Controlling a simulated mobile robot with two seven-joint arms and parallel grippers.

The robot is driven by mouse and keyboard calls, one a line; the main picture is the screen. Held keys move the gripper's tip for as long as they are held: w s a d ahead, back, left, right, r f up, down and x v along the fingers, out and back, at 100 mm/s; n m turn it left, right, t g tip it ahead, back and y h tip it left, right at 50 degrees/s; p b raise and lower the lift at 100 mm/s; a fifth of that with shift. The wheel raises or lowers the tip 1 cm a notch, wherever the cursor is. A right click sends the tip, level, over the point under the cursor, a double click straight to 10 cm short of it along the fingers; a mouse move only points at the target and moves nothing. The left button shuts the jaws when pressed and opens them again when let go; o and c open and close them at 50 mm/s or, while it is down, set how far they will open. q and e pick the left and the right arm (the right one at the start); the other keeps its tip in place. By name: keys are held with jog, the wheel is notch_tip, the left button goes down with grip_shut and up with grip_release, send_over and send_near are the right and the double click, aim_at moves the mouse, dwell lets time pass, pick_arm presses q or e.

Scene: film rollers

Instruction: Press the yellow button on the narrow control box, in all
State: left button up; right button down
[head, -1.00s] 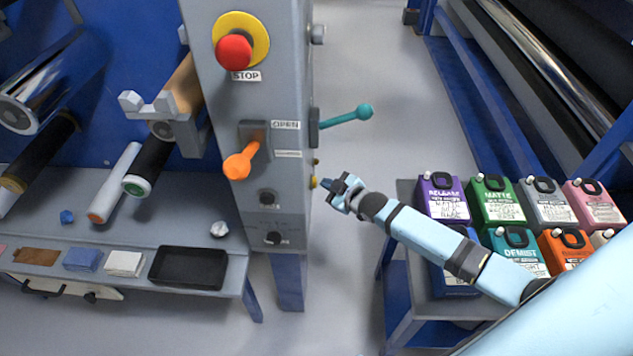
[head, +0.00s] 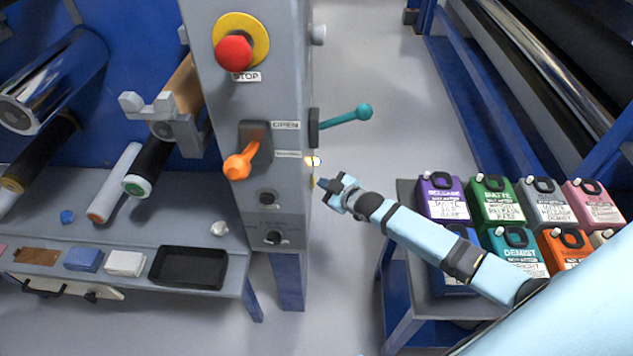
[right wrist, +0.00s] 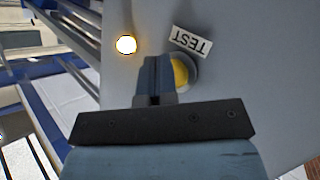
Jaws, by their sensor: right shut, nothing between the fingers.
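The narrow control box (head: 292,60) is a tall grey column. The yellow button (right wrist: 181,72) is on its right side face, in a round grey collar beside a TEST label (right wrist: 190,41). My right gripper (head: 322,184) is shut and empty, its tips at that side face. In the right wrist view the shut fingers (right wrist: 154,75) cover the left part of the button; they look to be at it, but the contact itself is hidden. A small round lamp (right wrist: 126,44) near the button glows, and its glow also shows in the head view (head: 313,161). My left gripper is not in view.
A teal lever (head: 345,116) sticks out from the same face above my gripper. The front face has a red STOP button (head: 234,52) and an orange lever (head: 240,164). Several coloured jugs (head: 441,197) stand on a cart under my right forearm. Open floor lies behind.

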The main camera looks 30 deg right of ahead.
jog(key=shift+s+d+p, duration=0.3)
jog(key=shift+s+d, duration=0.15)
jog(key=shift+d, duration=0.25)
jog(key=s+d, duration=0.1)
jog(key=d+p, duration=0.1)
jog(key=d, duration=0.1)
jog(key=s+d, duration=0.1)
jog(key=shift+s+d, duration=0.2)
jog(key=shift+s, duration=0.15)
